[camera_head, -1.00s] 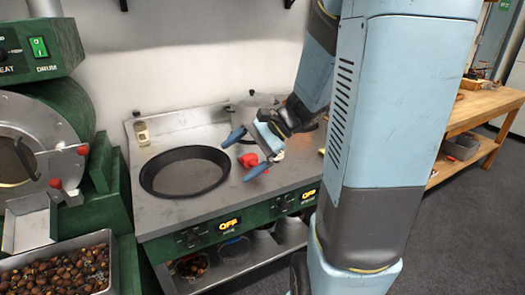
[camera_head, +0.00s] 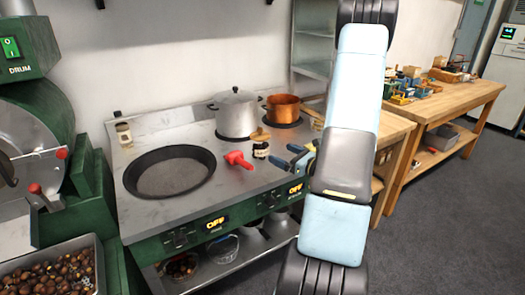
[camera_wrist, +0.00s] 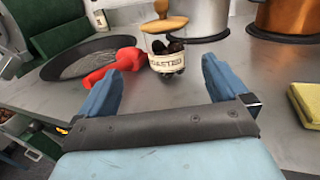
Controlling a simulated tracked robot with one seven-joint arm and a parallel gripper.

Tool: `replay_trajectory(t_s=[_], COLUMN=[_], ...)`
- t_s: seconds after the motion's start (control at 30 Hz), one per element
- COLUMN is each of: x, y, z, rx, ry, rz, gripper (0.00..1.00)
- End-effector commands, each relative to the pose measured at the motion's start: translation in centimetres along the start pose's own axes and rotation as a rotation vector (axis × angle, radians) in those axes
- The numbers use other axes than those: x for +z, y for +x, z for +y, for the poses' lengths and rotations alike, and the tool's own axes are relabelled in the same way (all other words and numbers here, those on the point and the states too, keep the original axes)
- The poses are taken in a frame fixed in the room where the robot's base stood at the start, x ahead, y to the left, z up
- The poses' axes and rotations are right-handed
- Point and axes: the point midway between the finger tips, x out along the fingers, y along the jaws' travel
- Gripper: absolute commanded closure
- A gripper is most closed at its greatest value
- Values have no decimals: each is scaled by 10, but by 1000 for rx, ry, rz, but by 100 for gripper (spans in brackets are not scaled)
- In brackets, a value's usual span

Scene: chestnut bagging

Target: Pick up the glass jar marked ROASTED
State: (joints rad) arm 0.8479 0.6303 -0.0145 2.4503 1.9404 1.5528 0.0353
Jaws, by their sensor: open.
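The glass jar (camera_head: 261,150) stands upright on the metal stove top, right of a red object. In the wrist view the jar (camera_wrist: 167,62) shows dark contents, a pale label reading "ROASTED" with its start hard to see, and a wooden piece (camera_wrist: 165,25) at its top. My gripper (camera_head: 290,156) is right of the jar in the head view. In the wrist view my gripper (camera_wrist: 163,68) has its two blue fingers spread and empty, with the jar ahead between them, seemingly beyond the fingertips. I cannot tell the exact distance.
The red object (camera_wrist: 108,66) lies close left of the jar, near the left finger. A wide black pan (camera_head: 170,172) is further left. A silver pot (camera_head: 237,114) and a copper pot (camera_head: 283,108) stand behind. A yellow sponge (camera_wrist: 306,103) lies at right.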

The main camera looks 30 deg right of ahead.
Motion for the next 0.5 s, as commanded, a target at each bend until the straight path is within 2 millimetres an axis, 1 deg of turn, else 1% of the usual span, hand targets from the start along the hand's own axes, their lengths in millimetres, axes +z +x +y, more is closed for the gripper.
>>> replay_trajectory(t_s=[0.07,0.17,0.27,0.5], x=[-6,-8,-8,-8], y=[-4,1,15,56], z=[-7,-10,-10,-12], rx=[-29,-42,-41,-41], ry=[14,21,20,19], rz=[-2,-4,-5,-4], gripper=[0,0,0,0])
